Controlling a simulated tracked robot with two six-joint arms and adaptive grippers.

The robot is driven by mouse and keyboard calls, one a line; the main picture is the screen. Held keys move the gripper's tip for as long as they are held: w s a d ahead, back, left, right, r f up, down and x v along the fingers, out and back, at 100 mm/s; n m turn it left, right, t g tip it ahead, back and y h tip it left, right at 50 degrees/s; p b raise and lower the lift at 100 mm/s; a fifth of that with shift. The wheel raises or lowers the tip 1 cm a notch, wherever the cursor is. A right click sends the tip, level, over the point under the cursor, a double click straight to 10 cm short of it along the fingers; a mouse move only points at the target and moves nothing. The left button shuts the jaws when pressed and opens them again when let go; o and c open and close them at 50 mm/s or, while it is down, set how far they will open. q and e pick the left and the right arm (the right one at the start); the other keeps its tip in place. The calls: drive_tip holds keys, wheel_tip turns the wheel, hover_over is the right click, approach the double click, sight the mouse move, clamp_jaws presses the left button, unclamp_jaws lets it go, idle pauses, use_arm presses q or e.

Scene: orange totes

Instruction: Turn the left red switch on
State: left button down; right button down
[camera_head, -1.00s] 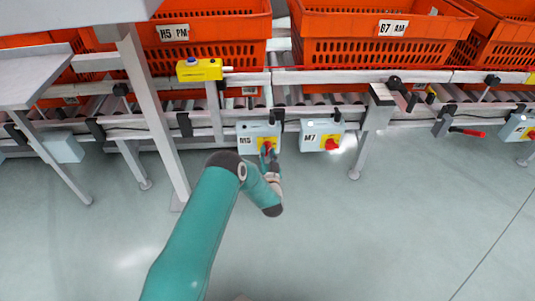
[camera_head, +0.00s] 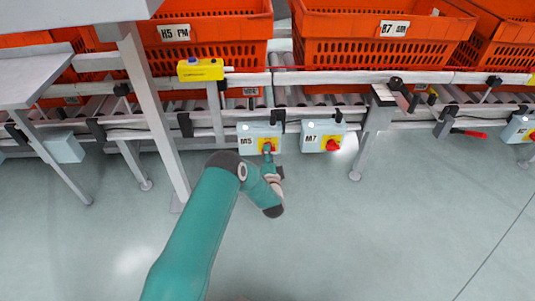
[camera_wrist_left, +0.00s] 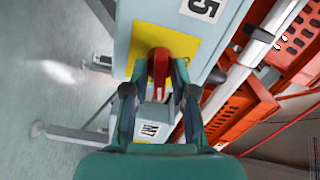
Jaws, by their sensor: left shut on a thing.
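The left red switch (camera_wrist_left: 160,68) is a red knob on a yellow plate on the light-blue box marked M5 (camera_head: 247,133). In the wrist view my left gripper (camera_wrist_left: 160,90) has its two fingers on either side of the knob, shut on it. In the head view the gripper (camera_head: 270,155) is at the front of the M5 box and covers part of the knob. The second red switch (camera_head: 333,145) sits on the box marked M7 (camera_head: 312,127), just to the right. My right gripper is not in view.
Orange totes (camera_head: 375,50) stand on the roller conveyor (camera_head: 305,97) behind the boxes. A yellow box with a blue button (camera_head: 200,70) is on the rail at upper left. A grey leg (camera_head: 150,110) stands left of my arm. The floor in front is clear.

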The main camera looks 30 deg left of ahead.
use_arm(q)
drive_tip(key=shift+w+d+r+m, duration=0.1)
drive_tip(key=shift+w+r+m, duration=0.05)
drive_tip(key=shift+m, duration=0.5)
drive_tip(key=shift+w+d+r+m, duration=0.1)
drive_tip(key=shift+w+r+m, duration=0.05)
drive_tip(key=shift+m, duration=0.5)
drive_tip(key=c, duration=1.3)
unclamp_jaws()
drive_tip(key=shift+c, duration=0.2)
drive_tip(key=shift+o, duration=0.7)
drive_tip(key=shift+f, duration=0.15)
drive_tip(key=shift+a, duration=0.1)
drive_tip(key=shift+s+f, duration=0.1)
drive_tip(key=shift+s, duration=0.1)
drive_tip(key=v, duration=1.1)
drive_tip(key=shift+s+d, duration=0.3)
